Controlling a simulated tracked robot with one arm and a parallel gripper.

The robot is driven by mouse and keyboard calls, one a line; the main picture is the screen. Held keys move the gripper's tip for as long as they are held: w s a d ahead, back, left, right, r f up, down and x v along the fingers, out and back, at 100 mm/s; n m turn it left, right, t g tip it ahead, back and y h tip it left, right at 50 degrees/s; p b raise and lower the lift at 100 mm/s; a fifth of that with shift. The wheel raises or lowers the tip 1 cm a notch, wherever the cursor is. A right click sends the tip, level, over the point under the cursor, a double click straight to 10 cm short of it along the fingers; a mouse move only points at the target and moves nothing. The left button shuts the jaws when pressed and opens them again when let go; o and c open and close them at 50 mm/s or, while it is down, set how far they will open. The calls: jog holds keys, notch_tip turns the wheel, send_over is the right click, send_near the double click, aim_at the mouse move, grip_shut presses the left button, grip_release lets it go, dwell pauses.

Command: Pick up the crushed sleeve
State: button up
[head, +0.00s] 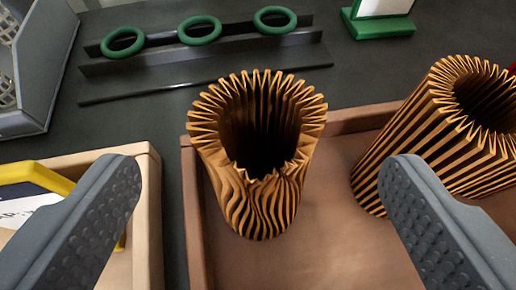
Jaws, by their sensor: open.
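The crushed sleeve (255,200) is an orange-brown pleated paper tube standing upright in a brown tray (325,240). Its pleats are buckled and wavy at the front, and its front rim is dented. My gripper (262,185) is open, one dark grey studded finger on each side of the picture. The sleeve shows between the two fingers, with a gap on each side, and nothing is held. A second pleated sleeve (400,150) with straight pleats stands to the right in the same tray, partly hidden behind the right finger and cut off by the frame edge.
A black rack (205,60) with green rings (200,30) stands at the back. A green-based stand (380,25) is at back right. A wooden box (152,200) with a yellow-framed item (40,172) sits at left, below a grey bin (40,60). Bare tray floor lies between the sleeves.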

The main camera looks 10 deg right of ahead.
aim_at(260, 109)
jog(key=shift+r+x, duration=0.15)
jog(key=shift+x, duration=1.1)
jog(key=shift+r+x, duration=0.1)
jog(key=shift+x, duration=1.1)
jog(key=shift+w, duration=0.1)
jog(key=c, duration=1.3)
